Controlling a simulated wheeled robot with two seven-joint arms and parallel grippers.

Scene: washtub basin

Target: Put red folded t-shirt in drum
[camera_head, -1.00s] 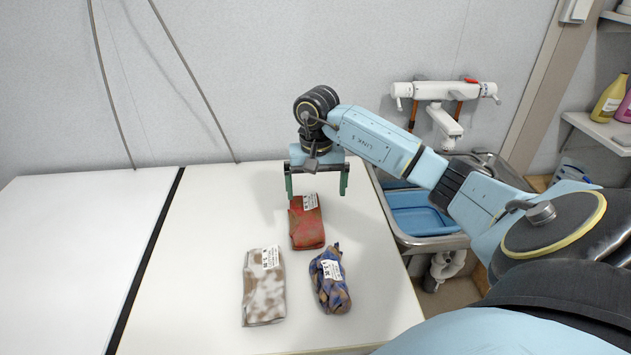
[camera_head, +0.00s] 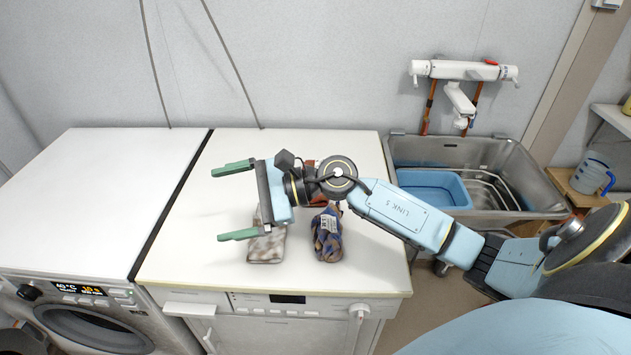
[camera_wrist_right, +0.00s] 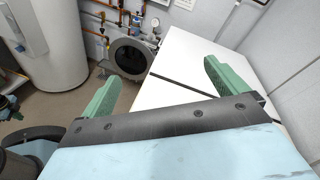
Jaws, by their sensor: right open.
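The red folded t-shirt (camera_head: 311,163) lies on the white top, mostly hidden behind my right wrist; only a sliver of it shows in the head view. My right gripper (camera_head: 236,202) is open and empty, above the white top, left of the t-shirt and with its fingers pointing left. Its two green fingers stand wide apart in the right wrist view (camera_wrist_right: 160,88). The washing machine (camera_head: 90,320) is at the lower left, with a round front door; the drum inside cannot be made out. My left gripper is not in view.
A brown-white folded cloth (camera_head: 266,247) and a blue-brown one (camera_head: 327,238) lie near the front of the white top. A metal sink (camera_head: 510,150) with a blue tub (camera_head: 432,188) is at right. The left white top (camera_head: 110,185) is clear.

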